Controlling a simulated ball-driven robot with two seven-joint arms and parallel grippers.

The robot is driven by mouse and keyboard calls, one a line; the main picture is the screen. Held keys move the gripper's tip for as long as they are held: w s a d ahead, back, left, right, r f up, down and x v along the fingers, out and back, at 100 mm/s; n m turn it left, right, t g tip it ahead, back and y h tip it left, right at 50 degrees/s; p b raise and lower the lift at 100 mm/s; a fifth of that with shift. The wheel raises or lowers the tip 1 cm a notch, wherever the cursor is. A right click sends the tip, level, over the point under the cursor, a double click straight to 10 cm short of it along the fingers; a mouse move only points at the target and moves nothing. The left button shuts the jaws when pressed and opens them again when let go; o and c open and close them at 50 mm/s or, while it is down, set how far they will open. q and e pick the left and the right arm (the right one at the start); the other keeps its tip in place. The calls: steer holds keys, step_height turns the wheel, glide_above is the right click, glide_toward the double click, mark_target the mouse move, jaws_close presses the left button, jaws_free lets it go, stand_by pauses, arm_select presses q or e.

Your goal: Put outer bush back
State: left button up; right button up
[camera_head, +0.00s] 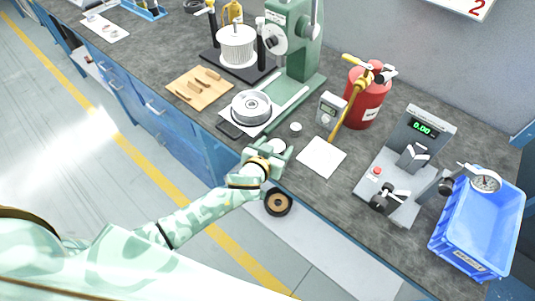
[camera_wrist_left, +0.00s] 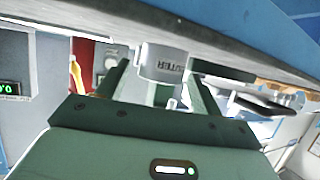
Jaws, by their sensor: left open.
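The outer bush is a short pale grey cylinder with dark lettering (camera_wrist_left: 162,62), seen in the left wrist view between the fingers of my left gripper (camera_wrist_left: 158,85). In the head view, a whitish round top, which looks like the same bush (camera_head: 278,146), shows at the bench's front edge. My left gripper (camera_head: 276,157) is there too, its fingers apart around the bush. I cannot tell whether a finger touches it. A smaller pale disc (camera_head: 295,127) lies just behind on the bench. My right gripper is in neither view.
A white sheet (camera_head: 321,157) lies right of my gripper. A round metal part (camera_head: 251,106) sits under the green press (camera_head: 296,45). A red extinguisher (camera_head: 367,100), a gauge stand (camera_head: 386,188) and a blue bin (camera_head: 476,232) stand to the right. Dark bare bench (camera_head: 325,198) lies in front.

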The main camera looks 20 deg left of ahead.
arm_select(q)
steer(key=d+p+v, duration=0.1)
steer(key=p+v, duration=0.1)
steer(key=v, duration=0.9)
steer(key=shift+a, duration=0.5)
steer(key=shift+s+f, duration=0.1)
steer(key=shift+s, duration=0.05)
steer(key=s+a+f+m+g, duration=0.1)
steer(key=s+a+f+g, duration=0.1)
steer(key=s+f, duration=0.35)
steer(key=s+a+f+g, duration=0.1)
steer(key=s+f+g, duration=0.1)
steer(key=f, duration=0.6)
steer(key=s+a+f+m+g, duration=0.1)
steer(key=s+a+f+g, duration=0.1)
steer(key=s+f, duration=0.35)
steer(key=s+a+f+g, duration=0.1)
steer(key=s+f+g, duration=0.1)
steer(key=s+f, duration=0.3)
steer(key=s+a+f+g, duration=0.1)
steer(key=s+f, duration=0.4)
steer(key=s, duration=0.8)
steer(key=s+a+f+g+y, duration=0.1)
steer(key=s+a+f+g, duration=0.1)
steer(key=s+f, duration=0.4)
steer(key=s+g, duration=0.1)
steer(key=s, duration=0.2)
steer(key=shift+m+g, duration=0.3)
steer(key=shift+m, duration=0.1)
steer(key=shift+s, duration=0.1)
